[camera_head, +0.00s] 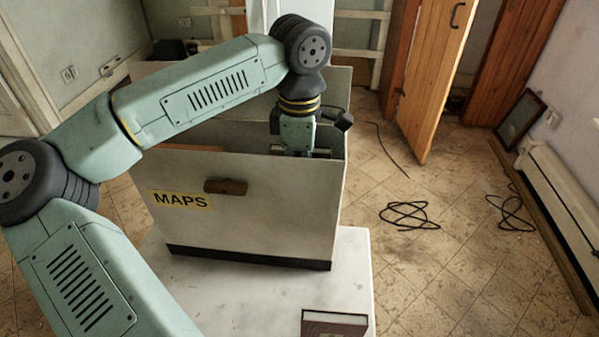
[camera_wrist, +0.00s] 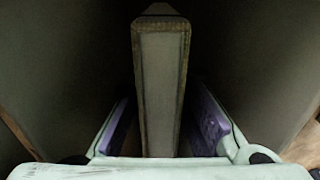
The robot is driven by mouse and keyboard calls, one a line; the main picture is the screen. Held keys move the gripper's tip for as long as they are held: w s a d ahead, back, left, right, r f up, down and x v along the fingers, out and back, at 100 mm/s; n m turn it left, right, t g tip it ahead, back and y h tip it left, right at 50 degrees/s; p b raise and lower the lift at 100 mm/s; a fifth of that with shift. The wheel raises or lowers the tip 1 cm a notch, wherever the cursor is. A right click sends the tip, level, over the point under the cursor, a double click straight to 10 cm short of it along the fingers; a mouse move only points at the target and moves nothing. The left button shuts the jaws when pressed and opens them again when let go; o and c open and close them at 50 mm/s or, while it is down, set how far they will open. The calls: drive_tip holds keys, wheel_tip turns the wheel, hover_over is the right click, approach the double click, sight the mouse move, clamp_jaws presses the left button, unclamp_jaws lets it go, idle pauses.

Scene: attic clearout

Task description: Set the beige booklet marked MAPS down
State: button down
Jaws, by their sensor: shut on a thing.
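In the wrist view a slim booklet (camera_wrist: 162,85) stands on edge, with a pale grey middle and worn brownish edges. My gripper (camera_wrist: 160,125) has its two purple-padded fingers on either side of it and is shut on it. No lettering on the booklet shows. In the head view my gripper reaches down into a large off-white open-topped box (camera_head: 250,215), near its right end; the fingertips and most of the booklet are hidden behind its front wall. The box front carries a yellow label reading MAPS (camera_head: 180,200) and a brown handle (camera_head: 225,186). Dark walls rise close on both sides in the wrist view.
The box stands on a white tabletop (camera_head: 345,275). A dark brown book (camera_head: 335,323) lies at its front edge. Loose black cables (camera_head: 410,215) lie on the tiled floor to the right. An orange wooden door (camera_head: 428,80) stands open behind. A framed panel (camera_head: 521,118) leans by the wall.

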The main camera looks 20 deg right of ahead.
drive_tip(key=shift+f, duration=0.55)
drive_tip(key=shift+f, duration=0.2)
drive_tip(key=c, duration=1.5)
unclamp_jaws()
drive_tip(key=shift+c, duration=0.2)
drive_tip(key=shift+r, duration=0.15)
wheel_tip(320, 180, up, 12)
drive_tip(key=shift+r+b, duration=0.1)
drive_tip(key=shift+b, duration=0.5)
